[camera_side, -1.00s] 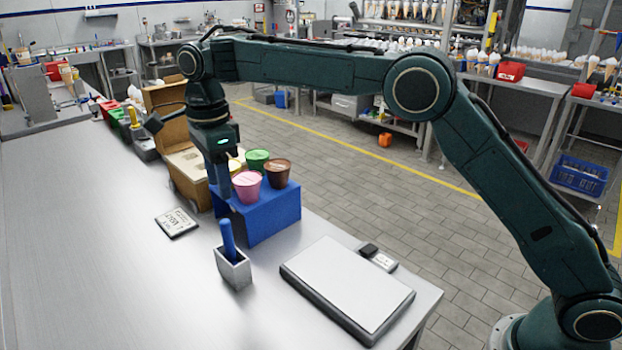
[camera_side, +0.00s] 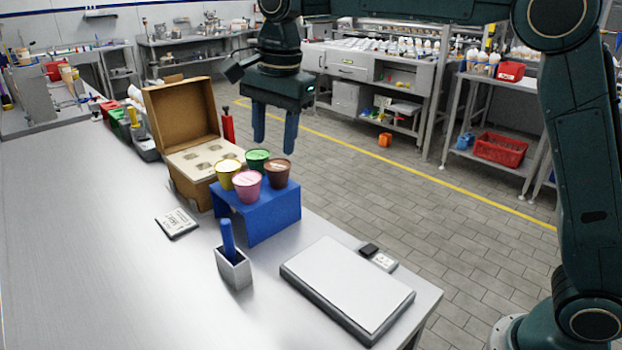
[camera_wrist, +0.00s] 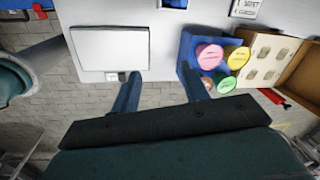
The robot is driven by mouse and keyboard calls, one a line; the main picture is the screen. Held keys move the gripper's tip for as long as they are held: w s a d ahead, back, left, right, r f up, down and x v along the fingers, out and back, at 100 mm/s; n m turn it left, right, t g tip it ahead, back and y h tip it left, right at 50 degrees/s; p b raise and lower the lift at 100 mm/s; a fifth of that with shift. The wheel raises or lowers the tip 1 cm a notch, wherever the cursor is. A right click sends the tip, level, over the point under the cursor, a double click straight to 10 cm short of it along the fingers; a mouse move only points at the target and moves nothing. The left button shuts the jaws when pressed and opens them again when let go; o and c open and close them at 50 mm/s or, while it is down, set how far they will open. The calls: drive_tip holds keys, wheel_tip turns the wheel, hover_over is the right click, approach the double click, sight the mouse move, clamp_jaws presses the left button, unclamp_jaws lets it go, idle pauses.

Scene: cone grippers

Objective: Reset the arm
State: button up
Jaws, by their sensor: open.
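My gripper (camera_side: 274,130) hangs in the air above and behind the cups in the side view, its two blue fingers apart with nothing between them. In the wrist view my gripper (camera_wrist: 160,95) is also open and empty. Pink (camera_side: 247,186), yellow (camera_side: 229,173), green (camera_side: 258,160) and brown (camera_side: 278,172) cups stand in a blue holder (camera_side: 275,217) on the table. In the wrist view the brown cup is mostly hidden by a finger.
An open cardboard box (camera_side: 181,110) with a holed insert stands beside the holder. A flat white-topped scale (camera_side: 347,285), a grey container (camera_side: 234,270) with a blue handle and a small sign (camera_side: 177,223) are on the steel table.

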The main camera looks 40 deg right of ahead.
drive_tip(key=s+d+r+n+t, duration=0.1)
drive_tip(key=s+d+n, duration=0.35)
drive_tip(key=s, duration=0.35)
drive_tip(key=s+d+r+n+t, duration=0.1)
drive_tip(key=s+d+r+n, duration=0.15)
drive_tip(key=s+d, duration=0.4)
drive_tip(key=s+d+f+n+t, duration=0.1)
drive_tip(key=s+f+n, duration=0.2)
drive_tip(key=s, duration=0.4)
drive_tip(key=s+d+f+n+t, duration=0.1)
drive_tip(key=s+f+n, duration=0.3)
drive_tip(key=s, duration=0.4)
drive_tip(key=shift+s+d+f+n, duration=0.2)
drive_tip(key=shift+d+f+n, duration=0.1)
drive_tip(key=shift+d+f, duration=0.25)
